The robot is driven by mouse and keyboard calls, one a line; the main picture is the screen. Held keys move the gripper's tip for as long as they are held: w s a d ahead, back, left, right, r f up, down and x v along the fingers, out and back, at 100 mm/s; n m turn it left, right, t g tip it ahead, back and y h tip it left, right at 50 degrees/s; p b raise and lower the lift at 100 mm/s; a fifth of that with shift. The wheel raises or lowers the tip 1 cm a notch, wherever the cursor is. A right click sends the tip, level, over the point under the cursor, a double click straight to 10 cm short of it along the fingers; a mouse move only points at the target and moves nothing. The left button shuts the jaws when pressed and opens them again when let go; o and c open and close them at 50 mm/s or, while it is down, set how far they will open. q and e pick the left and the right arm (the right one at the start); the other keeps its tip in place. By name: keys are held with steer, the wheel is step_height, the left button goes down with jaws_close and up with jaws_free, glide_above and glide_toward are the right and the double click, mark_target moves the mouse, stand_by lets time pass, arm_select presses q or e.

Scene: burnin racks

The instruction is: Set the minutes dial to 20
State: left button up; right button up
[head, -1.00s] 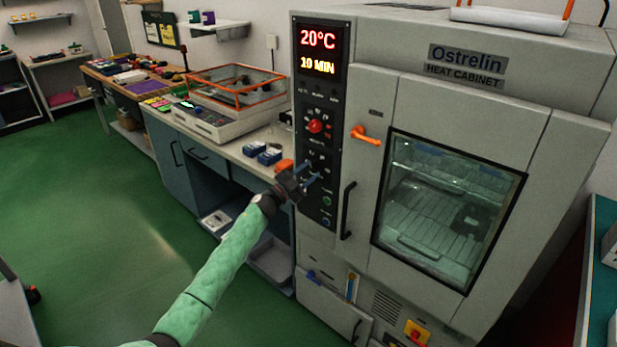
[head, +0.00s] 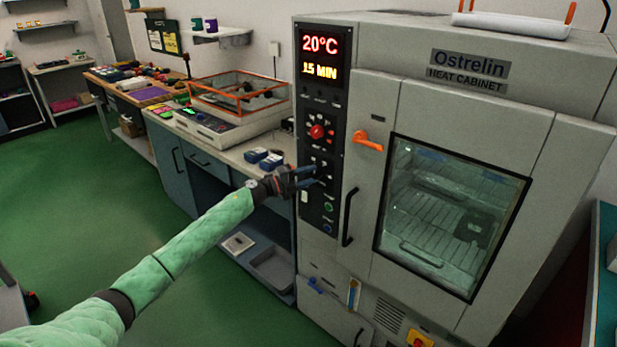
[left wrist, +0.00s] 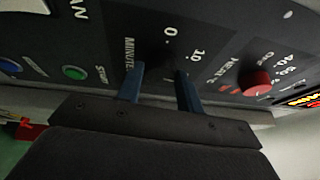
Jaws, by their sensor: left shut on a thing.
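The heat cabinet's black control panel (head: 334,200) carries a display (head: 320,57) that reads 20°C and 15 MIN. My left gripper (head: 316,175) is at the panel, below the red heat dial (head: 317,132). In the left wrist view, its two blue fingers (left wrist: 160,85) straddle the dark minutes dial (left wrist: 161,58), with the marks 0 and 10 beside it. The gripper is shut on this dial, whose pointer is too dark to read. The red heat dial (left wrist: 255,83) stands to the right there. My right gripper is not in view.
The orange door latch (head: 367,140) and the black door handle (head: 348,216) are just right of the panel. A green button (left wrist: 74,72) is near the fingers. A bench with blue boxes (head: 264,158) stands left of the cabinet. Green floor is clear at left.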

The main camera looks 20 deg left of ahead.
arm_select(q)
steer(key=shift+r+m+g+y+p, duration=0.15)
steer(key=shift+m+g+y+p, duration=0.3)
steer(key=shift+m, duration=1.05)
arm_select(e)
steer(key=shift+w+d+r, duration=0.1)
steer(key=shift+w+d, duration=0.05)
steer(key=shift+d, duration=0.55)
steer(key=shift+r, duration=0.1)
